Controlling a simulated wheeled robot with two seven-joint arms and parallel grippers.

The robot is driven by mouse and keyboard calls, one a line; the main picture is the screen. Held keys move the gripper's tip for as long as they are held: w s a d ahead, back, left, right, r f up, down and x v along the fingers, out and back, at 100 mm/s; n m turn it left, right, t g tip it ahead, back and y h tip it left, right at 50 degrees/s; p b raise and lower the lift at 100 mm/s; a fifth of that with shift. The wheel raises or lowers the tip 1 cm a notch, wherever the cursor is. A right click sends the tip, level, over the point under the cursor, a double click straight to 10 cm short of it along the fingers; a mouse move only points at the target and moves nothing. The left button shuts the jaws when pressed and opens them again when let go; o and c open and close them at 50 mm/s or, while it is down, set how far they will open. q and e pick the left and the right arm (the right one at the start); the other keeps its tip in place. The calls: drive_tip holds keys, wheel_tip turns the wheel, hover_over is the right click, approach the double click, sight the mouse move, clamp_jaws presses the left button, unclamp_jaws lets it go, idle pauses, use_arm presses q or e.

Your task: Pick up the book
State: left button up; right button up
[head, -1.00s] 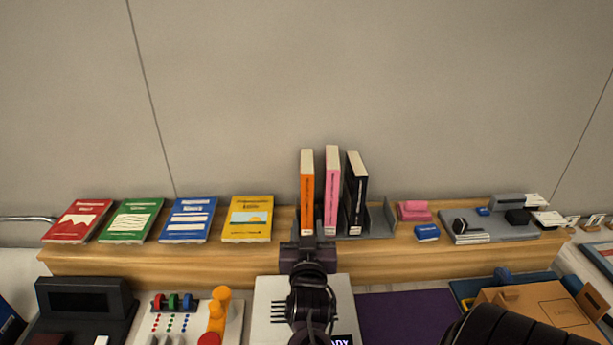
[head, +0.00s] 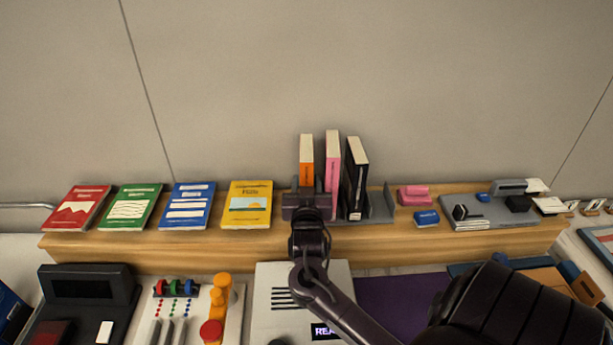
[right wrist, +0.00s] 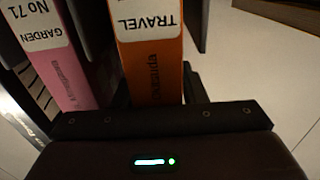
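An orange book (head: 306,160) labelled TRAVEL stands upright on the wooden shelf, left of a pink book (head: 332,160) and a black book (head: 356,178). My right gripper (head: 306,192) is in front of the orange book and hides its lower spine. In the right wrist view, the orange book (right wrist: 150,65) is between the two dark fingers of my right gripper (right wrist: 148,30), one on each side. The fingers look open around it; firm contact does not show. My left gripper is not in view.
Red (head: 77,208), green (head: 131,207), blue (head: 187,206) and yellow (head: 247,205) books lie flat on the shelf to the left. A grey bookend (head: 381,205) stands right of the black book. A device with levers and knobs (head: 190,310) is below the shelf.

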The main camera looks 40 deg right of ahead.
clamp_jaws()
drive_tip(key=shift+r, duration=0.1)
idle(0.3)
